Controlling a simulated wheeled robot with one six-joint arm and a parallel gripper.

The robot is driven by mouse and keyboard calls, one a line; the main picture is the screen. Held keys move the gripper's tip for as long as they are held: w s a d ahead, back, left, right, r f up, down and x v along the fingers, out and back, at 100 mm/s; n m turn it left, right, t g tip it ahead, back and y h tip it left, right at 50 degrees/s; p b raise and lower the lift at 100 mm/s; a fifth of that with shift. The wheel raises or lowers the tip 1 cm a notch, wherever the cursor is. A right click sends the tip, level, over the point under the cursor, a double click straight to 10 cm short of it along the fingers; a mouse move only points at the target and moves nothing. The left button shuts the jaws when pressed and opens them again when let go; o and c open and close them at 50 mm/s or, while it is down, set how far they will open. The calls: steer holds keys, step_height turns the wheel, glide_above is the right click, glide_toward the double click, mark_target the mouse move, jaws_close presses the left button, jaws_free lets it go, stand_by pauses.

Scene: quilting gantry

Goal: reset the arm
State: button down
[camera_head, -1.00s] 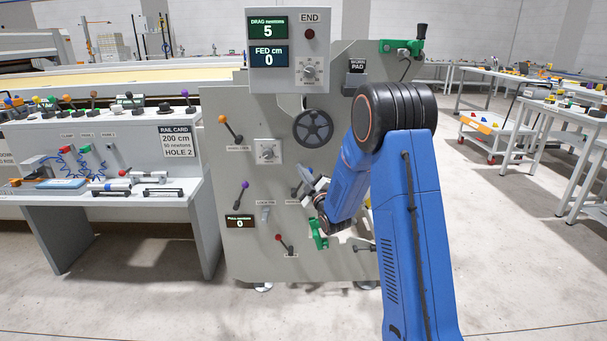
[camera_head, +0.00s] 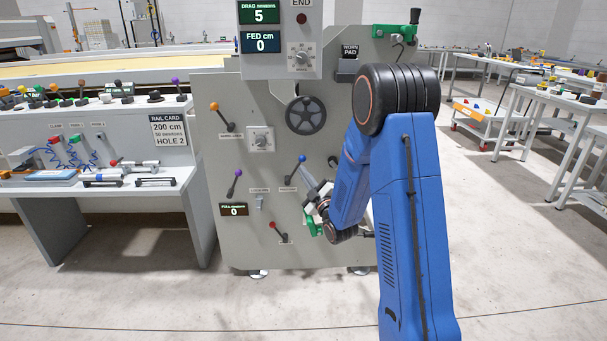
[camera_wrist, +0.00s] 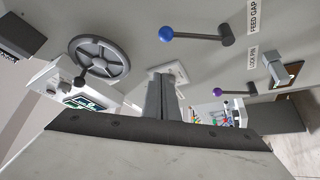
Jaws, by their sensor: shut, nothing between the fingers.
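My blue arm (camera_head: 405,190) stands folded in front of the grey machine panel (camera_head: 215,150), its forearm pointing down and left.
A control bench (camera_head: 95,180) with several levers stands left of the panel. The panel also carries purple- (camera_head: 238,174), orange- (camera_head: 214,107) and red-knobbed (camera_head: 273,225) levers. White tables (camera_head: 560,105) and a red-wheeled cart (camera_head: 485,118) stand right. The floor (camera_head: 520,250) at right is clear.

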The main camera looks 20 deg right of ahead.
steer(key=s+a+r+m+g+h, duration=0.1)
steer(key=s+r+m+g+h, duration=0.2)
steer(key=s, duration=0.5)
steer(key=s+a+r+m+g, duration=0.1)
steer(key=s+r+m+g, duration=0.3)
steer(key=s, duration=0.3)
steer(key=s+a+f+m+g, duration=0.1)
steer(key=s+m+g, duration=0.1)
steer(key=s, duration=0.9)
steer(key=s+a+f+m+g, duration=0.1)
steer(key=s+g, duration=0.3)
steer(key=s, duration=0.8)
steer(key=s+a+f+m+g, duration=0.1)
steer(key=s+m+g, duration=0.2)
steer(key=s, duration=0.9)
steer(key=shift+a+f+g, duration=0.25)
steer(key=shift+f+g, duration=0.05)
steer(key=shift+f, duration=0.1)
